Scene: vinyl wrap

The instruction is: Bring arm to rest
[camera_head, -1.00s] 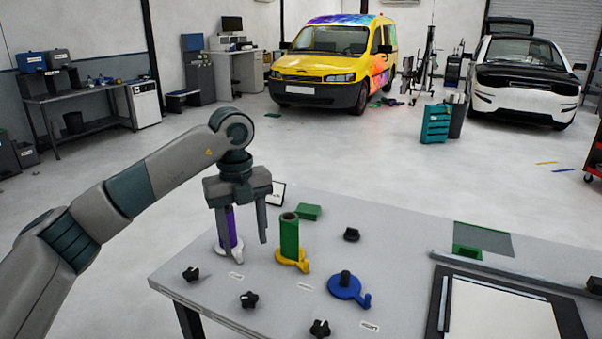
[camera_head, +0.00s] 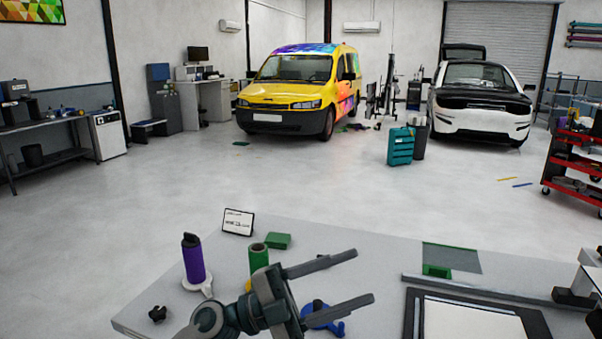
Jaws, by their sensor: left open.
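My left gripper (camera_head: 364,275) is in the head view at the bottom centre, low over or in front of the table (camera_head: 350,247). Its two fingers point right and are spread wide with nothing between them. The purple roll (camera_head: 193,262) stands upright on a white holder (camera_head: 197,285), left of the gripper. The green roll (camera_head: 258,257) stands behind the gripper, which hides its lower part and most of its yellow holder. A blue holder (camera_head: 322,316) shows partly between and behind the fingers.
A black knob (camera_head: 157,314) lies at the table's left. A small sign (camera_head: 238,222) and green block (camera_head: 277,240) are at the back edge. A dark-framed white board (camera_head: 470,325) lies on the right.

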